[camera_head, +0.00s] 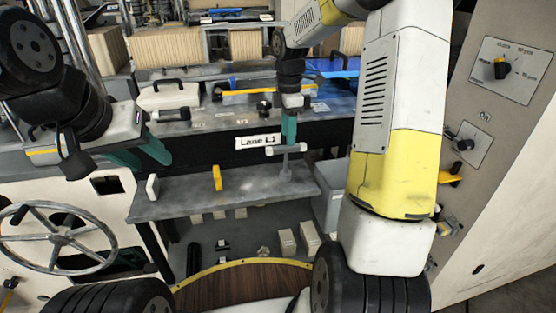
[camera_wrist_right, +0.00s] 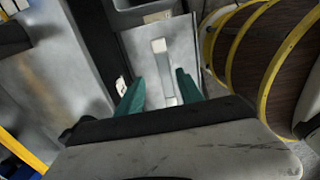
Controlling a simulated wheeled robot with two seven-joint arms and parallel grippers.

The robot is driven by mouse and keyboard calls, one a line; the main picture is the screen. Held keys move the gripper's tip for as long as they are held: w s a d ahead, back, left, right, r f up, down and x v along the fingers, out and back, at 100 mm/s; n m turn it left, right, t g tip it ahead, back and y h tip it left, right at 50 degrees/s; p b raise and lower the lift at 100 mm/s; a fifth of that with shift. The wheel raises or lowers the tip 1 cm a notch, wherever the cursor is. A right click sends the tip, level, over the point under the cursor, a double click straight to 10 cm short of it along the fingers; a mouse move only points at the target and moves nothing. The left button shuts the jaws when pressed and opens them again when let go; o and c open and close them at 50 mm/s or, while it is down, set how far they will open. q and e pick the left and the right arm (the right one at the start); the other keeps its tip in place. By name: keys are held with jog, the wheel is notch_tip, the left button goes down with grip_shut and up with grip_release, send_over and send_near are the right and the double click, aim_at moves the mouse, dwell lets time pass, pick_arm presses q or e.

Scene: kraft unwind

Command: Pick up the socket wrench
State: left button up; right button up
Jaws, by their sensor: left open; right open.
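A pale grey T-shaped tool, which looks like the socket wrench (camera_head: 286,150), stands upright on the grey shelf (camera_head: 240,195) below the Lane L1 sign, its crossbar on top. My right gripper (camera_head: 289,141) is open and points down just above the crossbar. In the right wrist view the pale bar (camera_wrist_right: 159,46) runs away from me, its near end between the two teal fingers of the right gripper (camera_wrist_right: 160,82). I cannot tell whether the fingers touch it. My left gripper (camera_head: 146,160) is open and empty at the left, away from the tool.
A yellow block (camera_head: 217,178) and a white block (camera_head: 152,188) stand on the shelf left of the tool. A grey bin (camera_head: 328,205) is right of the shelf. A handwheel (camera_head: 55,238) is at the left; a panel with knobs (camera_head: 515,70) is at the right.

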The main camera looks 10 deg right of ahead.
aim_at(286, 146)
jog(key=f, duration=0.4)
jog(key=s+f, duration=0.1)
jog(key=f, duration=0.1)
jog(key=shift+a+f, duration=0.35)
jog(key=shift+a, duration=0.05)
jog(key=shift+w+f, duration=0.1)
jog(key=shift+f, duration=0.25)
grip_shut()
